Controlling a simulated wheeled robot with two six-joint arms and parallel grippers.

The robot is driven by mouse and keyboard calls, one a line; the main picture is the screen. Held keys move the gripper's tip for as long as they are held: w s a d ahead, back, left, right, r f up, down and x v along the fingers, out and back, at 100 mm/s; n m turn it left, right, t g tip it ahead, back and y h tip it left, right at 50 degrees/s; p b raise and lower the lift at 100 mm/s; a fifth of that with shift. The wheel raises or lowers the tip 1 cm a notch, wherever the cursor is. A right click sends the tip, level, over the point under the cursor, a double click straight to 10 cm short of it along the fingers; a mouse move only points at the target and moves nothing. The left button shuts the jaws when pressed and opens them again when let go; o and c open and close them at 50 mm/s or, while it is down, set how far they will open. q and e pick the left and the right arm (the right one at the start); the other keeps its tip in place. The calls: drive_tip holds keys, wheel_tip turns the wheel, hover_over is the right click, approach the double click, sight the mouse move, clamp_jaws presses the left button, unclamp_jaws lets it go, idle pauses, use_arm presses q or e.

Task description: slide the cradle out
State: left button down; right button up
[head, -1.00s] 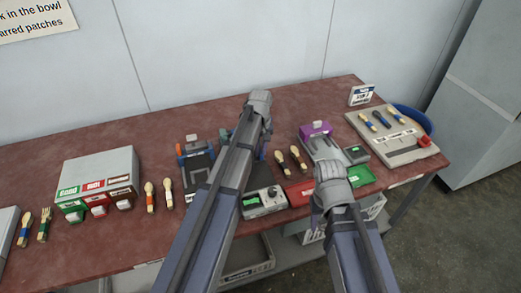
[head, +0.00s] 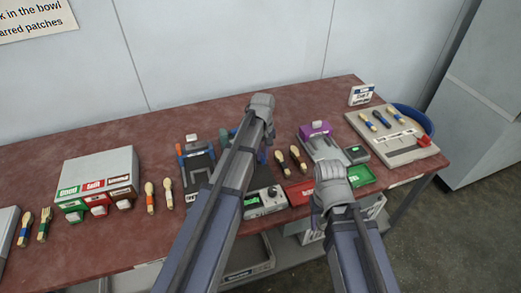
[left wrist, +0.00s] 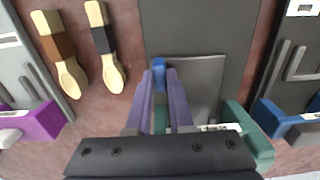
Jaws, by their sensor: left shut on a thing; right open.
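In the left wrist view my left gripper (left wrist: 159,90) is shut on a small blue tab (left wrist: 158,68), which I take for the cradle's handle. The tab is at the edge of a light grey metal plate (left wrist: 203,78) lying on a darker grey base. I cannot tell the cradle's full outline. A teal bracket (left wrist: 245,130) is partly hidden by the gripper body. In the head view my left gripper (head: 261,108) reaches over this press, and my arm hides most of it. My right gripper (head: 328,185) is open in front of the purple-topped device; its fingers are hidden.
Two spoons (head: 282,161) lie right of the press, close to my left gripper. A similar press (head: 196,160) stands to its left. A purple-topped device (head: 316,130) and green tray (head: 361,176) are near my right gripper. A sorting box (head: 100,175) stands further left.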

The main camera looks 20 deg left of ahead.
use_arm(q)
drive_tip(key=s+d, duration=0.2)
drive_tip(key=s, duration=0.1)
drive_tip(key=s+d, duration=0.3)
drive_tip(key=s, duration=0.2)
drive_tip(key=shift+s+d, duration=0.3)
drive_tip(key=shift+d, duration=0.1)
drive_tip(key=c, duration=0.8)
unclamp_jaws()
drive_tip(key=shift+r, duration=0.15)
wheel_tip(320, 180, up, 8)
drive_tip(key=p, duration=0.7)
drive_tip(key=shift+f+p, duration=0.25)
drive_tip(key=shift+p, duration=0.15)
